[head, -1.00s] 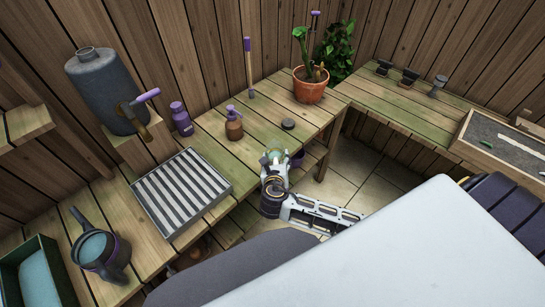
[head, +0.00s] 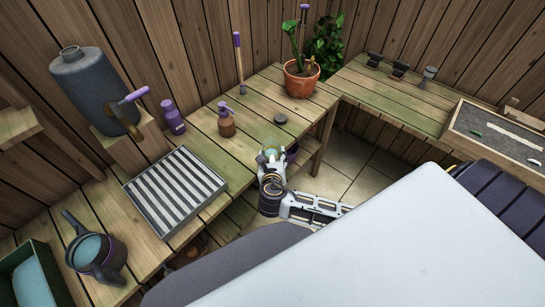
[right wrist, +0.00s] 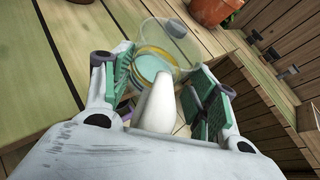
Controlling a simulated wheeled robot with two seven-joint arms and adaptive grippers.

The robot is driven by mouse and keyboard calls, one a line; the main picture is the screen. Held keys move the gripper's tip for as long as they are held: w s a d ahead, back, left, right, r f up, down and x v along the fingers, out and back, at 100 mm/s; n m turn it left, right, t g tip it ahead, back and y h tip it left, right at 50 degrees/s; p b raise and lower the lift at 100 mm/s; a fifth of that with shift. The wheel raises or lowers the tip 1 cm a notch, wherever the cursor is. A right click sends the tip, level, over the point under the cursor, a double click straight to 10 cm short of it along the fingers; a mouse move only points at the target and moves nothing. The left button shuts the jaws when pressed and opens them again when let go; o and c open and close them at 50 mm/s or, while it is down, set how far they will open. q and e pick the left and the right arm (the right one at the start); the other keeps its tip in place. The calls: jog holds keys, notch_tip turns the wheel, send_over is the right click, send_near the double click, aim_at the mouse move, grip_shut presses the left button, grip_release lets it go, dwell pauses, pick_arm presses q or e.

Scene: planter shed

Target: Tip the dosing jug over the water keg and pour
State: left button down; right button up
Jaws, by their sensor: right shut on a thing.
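The dosing jug is a clear cup with pale teal liquid in it (right wrist: 172,48). It sits between the fingers of my right gripper (right wrist: 160,82), which is shut on it. In the head view the right gripper (head: 271,158) is at the front edge of the bench, and most of the jug is hidden behind it. The water keg (head: 92,88) is a big grey tank with a purple-handled tap, on a wooden stand at the left, well apart from the jug. My left gripper is not in view.
A striped tray (head: 174,190), a purple bottle (head: 173,117), a brown pump bottle (head: 226,122) and a dark puck (head: 281,119) stand on the bench. A watering can (head: 96,252) is at the lower left. A potted plant (head: 301,82) stands at the back corner.

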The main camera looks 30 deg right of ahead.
dwell(0.5)
jog(key=shift+w+a+y, duration=0.25)
jog(key=shift+a+y, duration=0.05)
jog(key=shift+a, duration=0.1)
jog(key=a+n+y, duration=0.1)
jog(key=w+a+n+t+y, duration=0.1)
jog(key=a, duration=0.1)
jog(key=a+r+n+y, duration=0.1)
jog(key=shift+w+a, duration=0.25)
jog(key=shift+w, duration=0.1)
jog(key=shift+s+d+r+n+t+y, duration=0.2)
jog(key=shift+s+d+r+n+y, duration=0.15)
jog(key=shift+n+y, duration=0.4)
jog(key=shift+s+d+r+n+t+y, duration=0.2)
jog(key=shift+r+n+y, duration=0.25)
jog(key=shift+n+y, duration=0.3)
jog(key=shift+r, duration=0.1)
